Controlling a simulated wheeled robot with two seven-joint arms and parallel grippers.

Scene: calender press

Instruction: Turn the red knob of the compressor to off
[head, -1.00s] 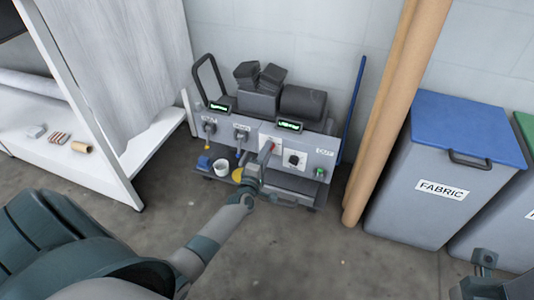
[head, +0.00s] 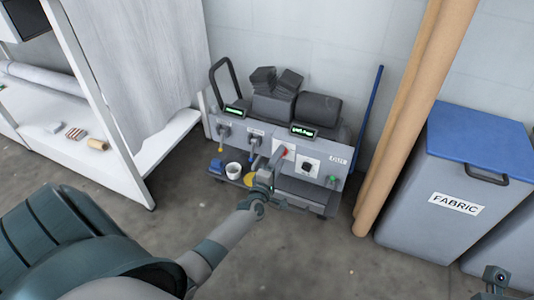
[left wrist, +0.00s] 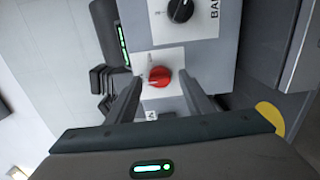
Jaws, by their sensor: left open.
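The compressor (head: 262,146) is a grey unit standing against the wall, with a front panel of switches and small green displays. Its red knob (left wrist: 159,77) sits on a white plate, and a bit of it shows in the head view (head: 284,152). My left gripper (left wrist: 160,88) is open in front of the panel, its fingers on either side of the red knob in the left wrist view. I cannot tell whether they touch it. In the head view my left gripper (head: 270,173) partly hides the plate. Part of my right arm (head: 495,278) shows at the lower right; its jaws are not clear.
A black knob (left wrist: 180,9) is on a plate beside the red one. A yellow round thing (head: 249,180) and a white cup (head: 233,170) are low at the front. A fabric bin (head: 455,205) stands right, past a brown pole (head: 400,130). The floor in front is clear.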

